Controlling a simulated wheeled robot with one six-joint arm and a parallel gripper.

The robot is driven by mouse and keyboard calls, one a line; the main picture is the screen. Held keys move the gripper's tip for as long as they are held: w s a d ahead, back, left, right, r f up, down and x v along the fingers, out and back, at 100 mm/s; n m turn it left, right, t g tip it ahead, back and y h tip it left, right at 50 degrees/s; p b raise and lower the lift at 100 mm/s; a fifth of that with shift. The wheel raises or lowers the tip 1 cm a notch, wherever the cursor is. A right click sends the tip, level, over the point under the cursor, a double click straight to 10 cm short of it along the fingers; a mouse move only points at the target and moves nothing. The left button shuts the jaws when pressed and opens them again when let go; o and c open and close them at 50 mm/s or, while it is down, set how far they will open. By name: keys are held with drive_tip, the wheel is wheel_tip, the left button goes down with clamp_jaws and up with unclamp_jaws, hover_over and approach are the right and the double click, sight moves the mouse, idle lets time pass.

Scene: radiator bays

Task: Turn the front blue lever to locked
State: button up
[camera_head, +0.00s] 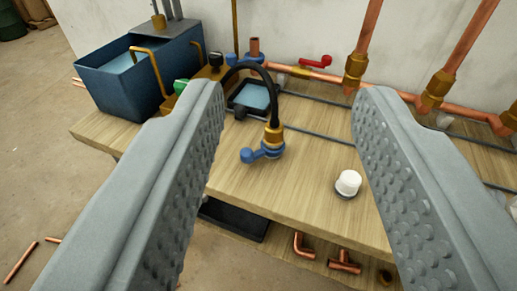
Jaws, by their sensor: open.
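The front blue lever (250,155) is at the base of a brass fitting (273,136) with a black hose, on a wooden bench. Its rounded handle end points to the left. Another blue part (259,60) shows farther back, under a short copper pipe stub. My gripper (287,100) is open and empty. Its two grey ribbed fingers frame the view, and the front blue lever shows in the gap between them, beyond and apart from them.
A red lever (316,62) sits on the copper pipe at the back. A white cap (348,182) stands on the bench front right. A blue tank (135,75) is at back left. A shallow tray (252,97) lies behind the hose. Copper pieces (343,263) lie below the bench top.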

drive_tip(key=w+a+f+n+g, duration=0.1)
drive_tip(key=w+f+n+g, duration=0.1)
drive_tip(key=w+g, duration=0.6)
drive_tip(key=n+g, duration=0.3)
drive_tip(key=g, duration=0.6)
hover_over(246, 151)
wheel_tip(246, 151, down, 5)
wheel_tip(246, 151, down, 17)
drive_tip(key=shift+f, duration=0.1)
clamp_jaws()
